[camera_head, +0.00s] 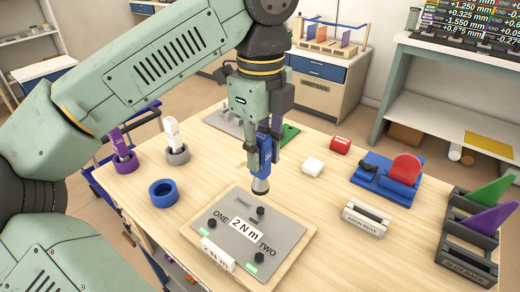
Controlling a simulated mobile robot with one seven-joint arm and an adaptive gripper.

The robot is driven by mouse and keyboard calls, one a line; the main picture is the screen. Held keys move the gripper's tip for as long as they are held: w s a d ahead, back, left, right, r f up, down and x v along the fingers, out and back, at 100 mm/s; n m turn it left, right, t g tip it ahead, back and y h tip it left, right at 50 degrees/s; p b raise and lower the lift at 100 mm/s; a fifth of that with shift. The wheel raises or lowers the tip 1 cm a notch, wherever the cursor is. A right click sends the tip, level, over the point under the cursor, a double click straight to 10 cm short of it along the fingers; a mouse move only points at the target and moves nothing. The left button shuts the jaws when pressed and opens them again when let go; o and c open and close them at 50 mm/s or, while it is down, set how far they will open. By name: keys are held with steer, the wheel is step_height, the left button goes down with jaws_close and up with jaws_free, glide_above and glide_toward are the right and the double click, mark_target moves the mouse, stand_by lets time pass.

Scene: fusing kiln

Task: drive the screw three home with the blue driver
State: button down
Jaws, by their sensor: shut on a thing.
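The blue driver (264,150) hangs upright in my gripper (263,160), which is shut on it. Its grey and dark lower end (260,186) is over the back part of the grey plate (285,228). The plate carries black screws: one at the back (261,210), one at the left (212,223) by the word ONE, and one at the front (260,257) by the word TWO. No label for three is readable. The driver's end is just above the back screw in the picture; I cannot tell whether they touch. A "2 N m" label (245,231) lies mid-plate.
An empty blue ring stand (163,193) is left of the plate. A purple driver (118,142) and a white driver (173,132) stand in rings behind it.

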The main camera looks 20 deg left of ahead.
mark_target(260, 183)
steer(key=shift+f+b, duration=2.5)
steer(key=shift+f, duration=0.35)
steer(key=shift+f+b, duration=0.85)
steer(key=shift+b, duration=0.2)
stand_by(1.5)
steer(key=shift+s, duration=0.15)
stand_by(0.6)
stand_by(0.3)
